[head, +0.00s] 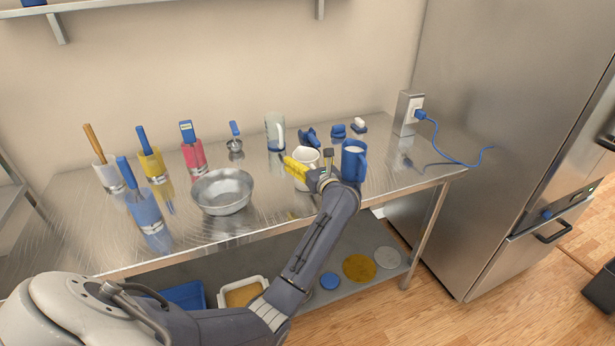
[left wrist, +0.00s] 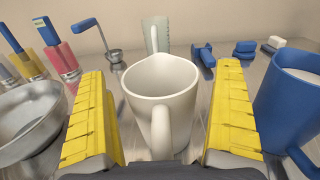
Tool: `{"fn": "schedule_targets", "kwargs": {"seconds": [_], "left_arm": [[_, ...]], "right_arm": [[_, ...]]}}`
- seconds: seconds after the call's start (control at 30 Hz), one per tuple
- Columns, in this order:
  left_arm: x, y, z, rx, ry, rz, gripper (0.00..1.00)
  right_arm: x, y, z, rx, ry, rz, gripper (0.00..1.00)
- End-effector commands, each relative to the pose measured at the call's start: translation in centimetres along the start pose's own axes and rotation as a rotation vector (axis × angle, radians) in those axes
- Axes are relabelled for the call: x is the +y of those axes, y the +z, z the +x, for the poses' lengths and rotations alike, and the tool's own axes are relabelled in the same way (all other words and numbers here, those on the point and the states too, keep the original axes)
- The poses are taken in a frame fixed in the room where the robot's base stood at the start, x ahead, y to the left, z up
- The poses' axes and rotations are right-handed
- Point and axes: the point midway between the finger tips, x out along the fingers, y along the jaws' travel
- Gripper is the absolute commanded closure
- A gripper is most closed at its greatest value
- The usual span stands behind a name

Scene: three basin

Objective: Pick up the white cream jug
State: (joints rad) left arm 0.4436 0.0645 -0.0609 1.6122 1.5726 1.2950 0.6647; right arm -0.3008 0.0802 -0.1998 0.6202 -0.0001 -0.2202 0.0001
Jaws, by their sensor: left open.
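The white cream jug (head: 308,158) stands upright on the steel table, partly hidden behind my left gripper in the head view. In the left wrist view the jug (left wrist: 160,92) stands between the two yellow fingers, its spout away from me and its handle toward my palm. My left gripper (left wrist: 160,120) is open, with a finger on either side of the jug and a visible gap on each side. In the head view one yellow finger of the left gripper (head: 304,172) shows at the jug's left. My right gripper is not in view.
A blue jug (head: 354,160) with white contents stands close to the right of the left gripper. A metal bowl (head: 222,191) lies to the left. A glass pitcher (head: 275,132) and small blue items (head: 309,137) stand behind. The front table strip between bowl and gripper is clear.

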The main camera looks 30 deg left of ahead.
Motion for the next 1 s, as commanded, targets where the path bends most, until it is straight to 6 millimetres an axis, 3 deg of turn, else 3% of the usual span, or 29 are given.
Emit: {"fn": "schedule_targets", "kwargs": {"seconds": [0.17,0.8,1.0], "left_arm": [[-0.01,-0.01,-0.02,0.000,0.000,0.000,0.01],[-0.01,-0.03,-0.06,0.001,0.000,0.000,0.76],[-0.02,0.03,-0.05,0.000,0.000,0.000,0.76]], "right_arm": [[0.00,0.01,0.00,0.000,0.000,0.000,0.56],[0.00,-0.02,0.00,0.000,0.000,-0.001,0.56],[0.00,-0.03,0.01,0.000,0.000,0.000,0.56]]}}
